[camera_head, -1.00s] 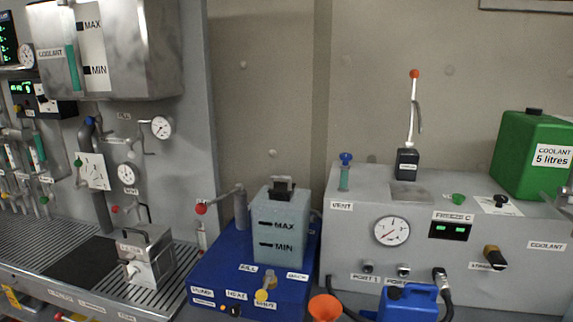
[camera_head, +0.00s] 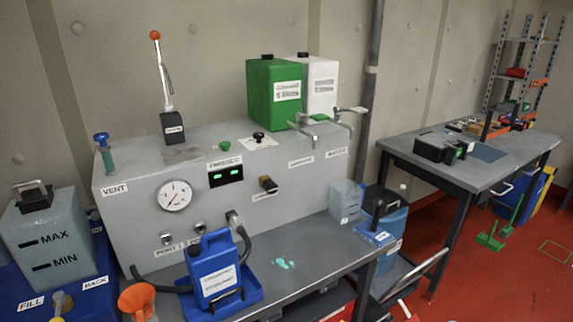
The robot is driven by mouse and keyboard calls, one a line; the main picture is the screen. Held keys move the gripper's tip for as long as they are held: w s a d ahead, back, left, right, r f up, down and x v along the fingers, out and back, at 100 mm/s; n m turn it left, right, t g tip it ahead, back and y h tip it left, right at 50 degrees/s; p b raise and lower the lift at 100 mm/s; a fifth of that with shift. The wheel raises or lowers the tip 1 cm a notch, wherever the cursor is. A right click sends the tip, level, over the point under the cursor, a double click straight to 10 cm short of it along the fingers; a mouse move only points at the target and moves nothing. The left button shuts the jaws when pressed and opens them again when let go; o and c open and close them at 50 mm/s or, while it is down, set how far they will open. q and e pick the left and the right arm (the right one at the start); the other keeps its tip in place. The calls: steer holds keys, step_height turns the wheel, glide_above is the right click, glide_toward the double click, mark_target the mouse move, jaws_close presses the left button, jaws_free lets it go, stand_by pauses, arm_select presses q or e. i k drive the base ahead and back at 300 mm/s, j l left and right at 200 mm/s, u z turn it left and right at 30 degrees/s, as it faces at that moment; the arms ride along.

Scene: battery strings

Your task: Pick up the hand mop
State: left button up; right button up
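I cannot clearly pick out a hand mop. A green long-handled tool (camera_head: 491,241) lies or stands on the red floor at the right, by the far workbench's leg. It is too small to tell whether it is a mop or a dustpan. Neither of my grippers shows in the head view.
A grey bench (camera_head: 330,250) holds a grey machine (camera_head: 130,215), a blue jug (camera_head: 212,268) and a small teal spill (camera_head: 284,263). A blue bucket (camera_head: 392,228) and a metal bar (camera_head: 420,271) stand beyond. Red floor (camera_head: 455,285) is open at right.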

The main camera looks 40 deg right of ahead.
mark_target(369, 230)
steer(key=z, duration=2.05)
